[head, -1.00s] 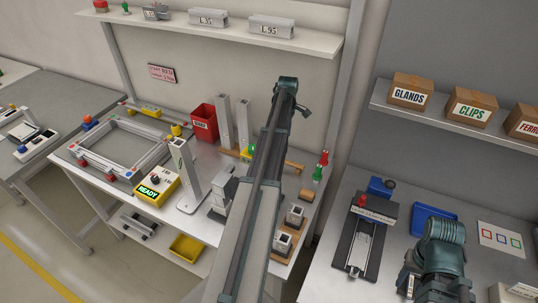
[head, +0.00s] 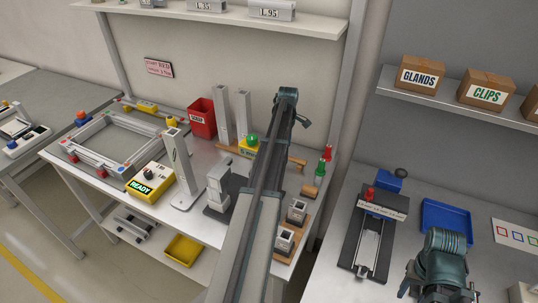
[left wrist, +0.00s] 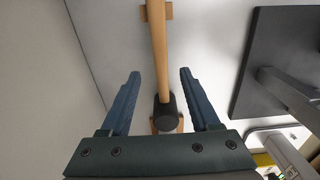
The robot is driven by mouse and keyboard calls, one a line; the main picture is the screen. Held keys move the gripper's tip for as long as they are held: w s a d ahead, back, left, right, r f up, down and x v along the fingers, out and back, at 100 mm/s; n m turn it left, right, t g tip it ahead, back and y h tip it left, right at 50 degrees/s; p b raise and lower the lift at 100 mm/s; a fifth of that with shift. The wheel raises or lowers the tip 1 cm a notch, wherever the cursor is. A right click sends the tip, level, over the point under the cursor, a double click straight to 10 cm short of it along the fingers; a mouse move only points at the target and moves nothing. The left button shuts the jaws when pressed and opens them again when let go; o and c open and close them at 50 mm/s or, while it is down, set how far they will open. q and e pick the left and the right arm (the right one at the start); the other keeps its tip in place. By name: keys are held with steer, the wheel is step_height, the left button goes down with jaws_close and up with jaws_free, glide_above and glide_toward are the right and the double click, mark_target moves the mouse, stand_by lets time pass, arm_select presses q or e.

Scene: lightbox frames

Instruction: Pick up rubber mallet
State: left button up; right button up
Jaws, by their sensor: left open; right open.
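The rubber mallet shows in the left wrist view, with a wooden handle (left wrist: 158,45) running up the picture and a dark head (left wrist: 166,113) at its near end. Small wooden supports show under both ends. My left gripper (left wrist: 159,76) is open, with one finger on each side of the mallet and a gap to each. In the head view my left arm's long link covers the middle of the bench, and I cannot make out the mallet or left gripper there. My right gripper (head: 440,290) is low at the right, partly cut off by the picture edge.
A yellow READY box (head: 151,182), a grey upright post (head: 180,170) and a red bin (head: 201,118) stand left of my arm. White-topped blocks (head: 285,239) stand close on its right. On the right bench are a black slide fixture (head: 374,235) and a blue tray (head: 446,216).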

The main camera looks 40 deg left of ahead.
arm_select(q)
steer(key=shift+s+f+b, duration=0.1)
steer(key=shift+f+b, duration=2.5)
steer(key=shift+f, duration=0.1)
arm_select(e)
steer(key=shift+f, duration=2.65)
arm_select(q)
steer(key=shift+r, duration=0.1)
arm_select(e)
steer(key=shift+r, duration=0.1)
arm_select(q)
jaws_close()
